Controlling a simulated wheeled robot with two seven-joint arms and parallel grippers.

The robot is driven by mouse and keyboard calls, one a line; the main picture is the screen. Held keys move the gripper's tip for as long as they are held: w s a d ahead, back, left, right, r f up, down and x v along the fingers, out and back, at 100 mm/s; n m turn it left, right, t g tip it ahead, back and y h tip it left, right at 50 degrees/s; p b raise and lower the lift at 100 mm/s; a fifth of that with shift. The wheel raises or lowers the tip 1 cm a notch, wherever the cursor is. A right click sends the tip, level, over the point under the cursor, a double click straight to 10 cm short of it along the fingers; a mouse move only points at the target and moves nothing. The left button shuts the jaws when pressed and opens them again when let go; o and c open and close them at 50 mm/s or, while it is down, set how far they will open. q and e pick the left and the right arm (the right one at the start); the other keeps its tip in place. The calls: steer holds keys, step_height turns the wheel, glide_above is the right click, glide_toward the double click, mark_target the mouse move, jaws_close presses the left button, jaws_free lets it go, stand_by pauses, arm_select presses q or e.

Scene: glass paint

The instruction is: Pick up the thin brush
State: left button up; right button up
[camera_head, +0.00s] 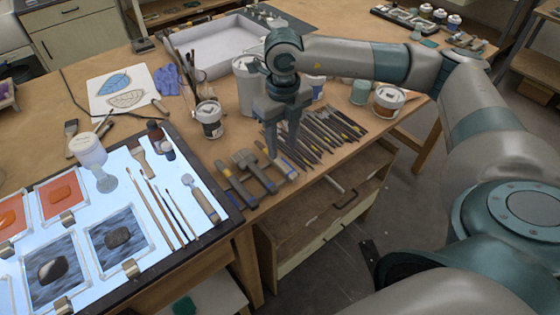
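Several thin brushes (179,211) with long slim handles lie side by side on the lit panel (122,203) at the left. More slim brushes and tools (322,134) lie in a row on the wooden table at the centre; I cannot tell which one is the thin brush. My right gripper (282,153) points down over the table, at the left end of that row, close to the wide flat brushes (246,160). Its two fingers look apart, with nothing visible between them. The gripper hides part of the table behind it. My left gripper is not in view.
A labelled paint jar (209,120) and a white container (247,90) stand behind the gripper. Another jar (388,101) stands to the right. A white tray (215,45) is at the back. Framed glass pieces (117,238) cover the panel's left side.

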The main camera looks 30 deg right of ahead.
mark_target(280, 162)
stand_by(0.3)
steer(key=shift+a+f+p, duration=0.2)
steer(key=shift+f+p, duration=0.5)
steer(key=shift+p, duration=0.2)
steer(key=f, duration=0.1)
steer(key=f+p, duration=0.1)
steer(key=f, duration=0.1)
steer(key=shift+a+p, duration=0.2)
steer(key=shift+p, duration=0.1)
steer(key=shift+f, duration=0.45)
jaws_close()
